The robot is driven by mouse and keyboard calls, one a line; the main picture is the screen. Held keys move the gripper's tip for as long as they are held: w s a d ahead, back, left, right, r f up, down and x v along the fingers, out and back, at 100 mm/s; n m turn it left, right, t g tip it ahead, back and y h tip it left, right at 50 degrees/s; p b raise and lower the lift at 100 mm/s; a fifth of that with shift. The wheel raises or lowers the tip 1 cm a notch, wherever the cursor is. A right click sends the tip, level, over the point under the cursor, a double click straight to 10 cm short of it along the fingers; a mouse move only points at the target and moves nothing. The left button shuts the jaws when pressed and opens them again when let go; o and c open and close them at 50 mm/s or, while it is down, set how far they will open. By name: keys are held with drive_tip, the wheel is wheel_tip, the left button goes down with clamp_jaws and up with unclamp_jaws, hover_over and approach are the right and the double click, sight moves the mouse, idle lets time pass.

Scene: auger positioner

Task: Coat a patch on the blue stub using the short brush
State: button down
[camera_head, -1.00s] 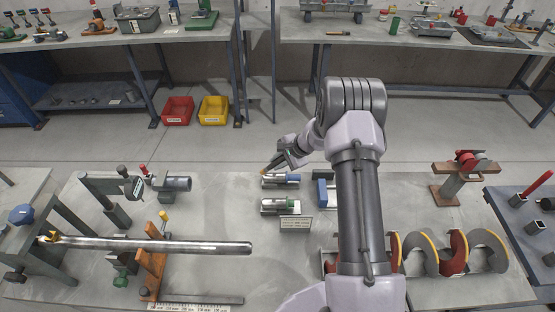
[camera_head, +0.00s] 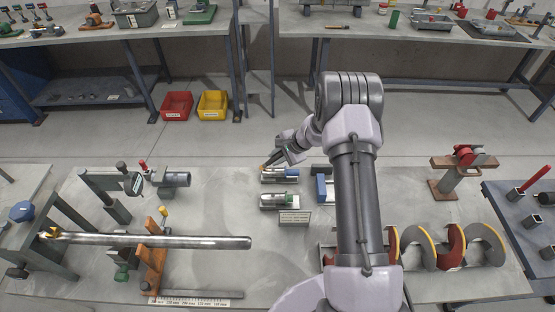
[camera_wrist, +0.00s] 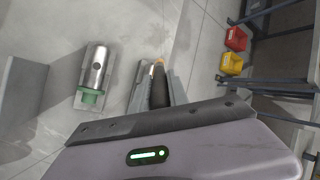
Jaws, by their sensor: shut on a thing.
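The blue stub (camera_head: 279,175) is a metal cylinder with a blue band, lying in a holder on the bench. My gripper (camera_head: 273,162) is shut on a brush (camera_wrist: 158,88) with a dark handle and orange tip. The brush tip is at the blue stub's left end in the head view. I cannot tell whether they touch.
A small sign (camera_head: 295,218) stands in front of the stubs. A blue-faced block (camera_head: 324,188) is to their right. A long metal bar (camera_head: 150,240) lies across supports at left. Red and grey auger flights (camera_head: 450,245) stand at right.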

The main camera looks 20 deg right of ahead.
drive_tip(key=shift+w+a+r, duration=0.1)
drive_tip(key=shift+w+r, duration=0.05)
drive_tip(key=shift+r, duration=0.75)
drive_tip(key=shift+s+d+r+p, duration=0.1)
drive_tip(key=shift+d+r+p, duration=0.05)
drive_tip(key=shift+r+p, duration=0.4)
drive_tip(key=shift+s+d+r+p, duration=0.1)
drive_tip(key=shift+r+p, duration=0.2)
drive_tip(key=shift+r, duration=0.3)
drive_tip(key=shift+a+r+p, duration=0.1)
drive_tip(key=shift+r+p, duration=0.85)
drive_tip(key=shift+r, duration=0.95)
drive_tip(key=shift+w+a+r+p, duration=0.15)
drive_tip(key=shift+r+p, duration=0.15)
drive_tip(key=shift+p, duration=0.85)
drive_tip(key=p, duration=0.3)
drive_tip(key=shift+w+a+r+g+h+p, duration=0.2)
drive_tip(key=shift+w+r+g+h+p, duration=0.1)
drive_tip(key=shift+g+p, duration=0.1)
drive_tip(key=p, duration=0.3)
drive_tip(key=shift+w+a+f+g, duration=0.1)
drive_tip(key=shift+w+a+g, duration=0.2)
drive_tip(key=shift+g, duration=0.1)
drive_tip(key=shift+w+a+f+h+p, duration=0.15)
drive_tip(key=shift+w+f+h+p, duration=0.3)
drive_tip(key=shift+p, duration=0.8)
